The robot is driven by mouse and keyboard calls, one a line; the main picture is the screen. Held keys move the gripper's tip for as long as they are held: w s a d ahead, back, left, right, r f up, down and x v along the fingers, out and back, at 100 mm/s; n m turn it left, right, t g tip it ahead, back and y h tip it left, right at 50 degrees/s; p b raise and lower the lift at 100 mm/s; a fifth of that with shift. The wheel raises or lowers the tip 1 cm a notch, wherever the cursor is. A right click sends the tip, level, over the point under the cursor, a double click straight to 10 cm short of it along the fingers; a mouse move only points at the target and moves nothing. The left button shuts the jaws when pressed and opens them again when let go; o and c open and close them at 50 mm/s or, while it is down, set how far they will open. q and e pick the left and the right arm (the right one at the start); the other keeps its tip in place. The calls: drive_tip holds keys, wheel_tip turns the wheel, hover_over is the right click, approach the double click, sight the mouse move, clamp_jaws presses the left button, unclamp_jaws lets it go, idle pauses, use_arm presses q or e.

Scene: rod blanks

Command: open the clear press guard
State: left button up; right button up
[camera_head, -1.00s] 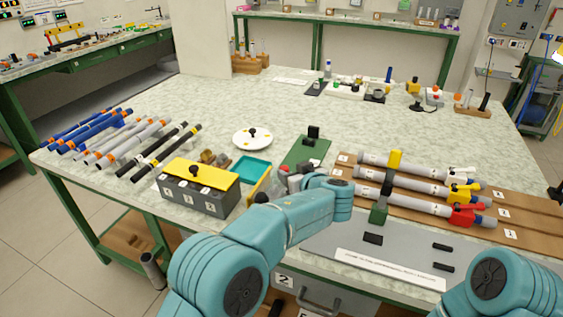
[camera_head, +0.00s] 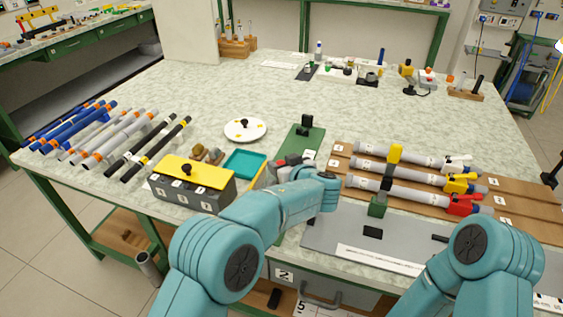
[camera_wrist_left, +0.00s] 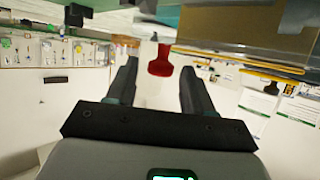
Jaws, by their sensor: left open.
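The press has a green base (camera_head: 296,143) with a black block (camera_head: 306,121) at its back, in the middle of the table in the head view. The clear guard is hard to make out there. A yellow-edged upright strip (camera_head: 258,176), possibly part of it, stands left of my left gripper (camera_head: 283,163). In the left wrist view my left gripper (camera_wrist_left: 157,90) is open. A red knob (camera_wrist_left: 160,61) shows between and beyond its fingertips, with no visible contact. My right arm enters at lower right, but its gripper is not visible.
A grey box with a yellow lid (camera_head: 193,173) and a teal tray (camera_head: 245,164) stand left of my left arm. Clamped grey rods (camera_head: 400,191) lie on a brown board to the right. A white disc (camera_head: 245,129) lies behind the tray.

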use_arm(q)
clamp_jaws()
drive_tip(key=shift+a+r+g+h+b, duration=0.15)
drive_tip(key=shift+g+h+b, duration=0.15)
drive_tip(key=shift+b, duration=0.45)
drive_tip(key=shift+w+a+r+n+h+b, duration=0.2)
drive_tip(key=shift+n+h+b, duration=0.15)
drive_tip(key=shift+b, duration=0.6)
drive_tip(key=shift+a+r+n+g+h+b, duration=0.2)
drive_tip(key=shift+n+g+h+b, duration=0.05)
drive_tip(key=shift+g+b, duration=0.05)
drive_tip(key=shift+w+a+r+n+g+h+b, duration=0.2)
drive_tip(key=shift+a+r+n+g+h+b, duration=0.25)
drive_tip(key=shift+r+h, duration=0.25)
drive_tip(key=shift+w+a+r+n+g+h+p, duration=0.2)
drive_tip(key=shift+a+r+n+g+h+p, duration=0.2)
drive_tip(key=shift+a+h, duration=0.35)
